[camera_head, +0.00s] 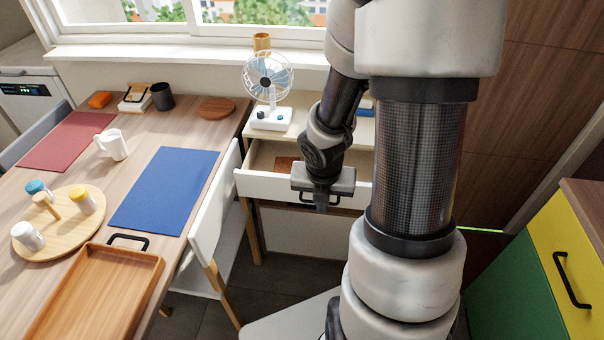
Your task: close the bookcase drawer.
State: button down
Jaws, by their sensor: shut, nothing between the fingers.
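The white bookcase (303,128) stands under the window. Its drawer (268,186) is pulled out, and its inside shows with a brown item (286,163) in it. A dark handle (306,196) shows on the drawer front. My gripper (321,206) is shut and empty, pointing down at the drawer front. It overlaps the front near the handle; I cannot tell whether it touches. My arm hides the right part of the drawer and bookcase.
A fan (268,82) stands on the bookcase. A wooden table (140,181) with a blue mat (166,190) and a tray (98,292) fills the left. A white chair (215,207) stands close left of the drawer. A yellow and green cabinet (549,268) is at right.

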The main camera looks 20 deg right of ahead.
jog(key=w+d+f+b, duration=0.3)
jog(key=w+f+b, duration=0.2)
jog(key=f, duration=0.3)
jog(key=shift+w+d+f, duration=0.2)
jog(key=shift+d+f, duration=0.05)
jog(key=shift+f, duration=0.1)
